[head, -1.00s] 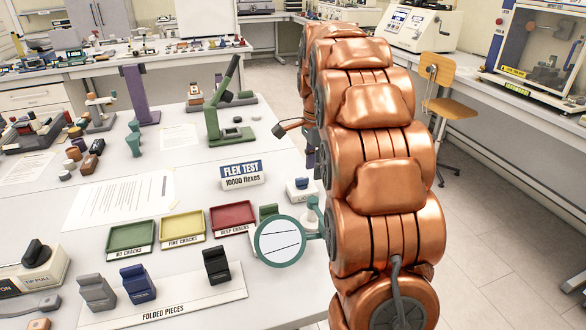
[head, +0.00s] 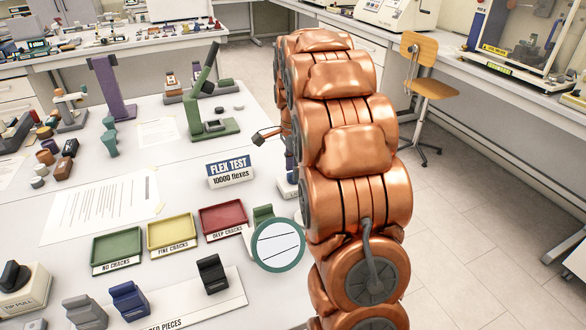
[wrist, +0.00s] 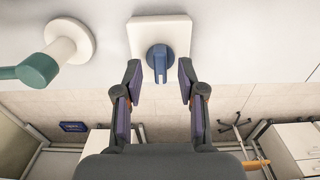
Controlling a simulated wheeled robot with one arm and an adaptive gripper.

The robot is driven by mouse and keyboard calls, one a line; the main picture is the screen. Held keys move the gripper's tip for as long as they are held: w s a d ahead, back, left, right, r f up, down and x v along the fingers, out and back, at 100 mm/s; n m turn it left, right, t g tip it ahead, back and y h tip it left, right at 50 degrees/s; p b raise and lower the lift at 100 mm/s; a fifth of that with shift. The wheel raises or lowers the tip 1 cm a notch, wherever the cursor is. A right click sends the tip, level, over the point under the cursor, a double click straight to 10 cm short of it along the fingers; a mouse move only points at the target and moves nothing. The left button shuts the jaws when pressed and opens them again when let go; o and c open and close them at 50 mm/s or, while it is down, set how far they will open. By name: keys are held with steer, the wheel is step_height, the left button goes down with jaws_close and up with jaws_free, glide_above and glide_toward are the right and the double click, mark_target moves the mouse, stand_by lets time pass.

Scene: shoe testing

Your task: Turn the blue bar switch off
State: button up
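The blue bar switch (wrist: 157,58) is on a white square base (wrist: 147,28) in the wrist view. Its bar looks lined up roughly along the picture's vertical. My gripper (wrist: 158,69) is open, with one dark finger on each side of the switch's lower part and visible gaps between. I cannot tell how far above the switch the fingertips are. In the head view, the white base (head: 288,188) shows only partly at the table's right side, with my copper arm covering the rest. My gripper is not clearly seen there.
A round magnifier (head: 278,245) stands near my arm; its green and white stand (wrist: 65,45) is left of the switch in the wrist view. The Flex Test sign (head: 231,170), red tray (head: 223,218) and green press (head: 210,125) are nearby.

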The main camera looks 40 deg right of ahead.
steer(key=shift+f, duration=0.6)
steer(key=shift+c, duration=0.3)
jaws_close()
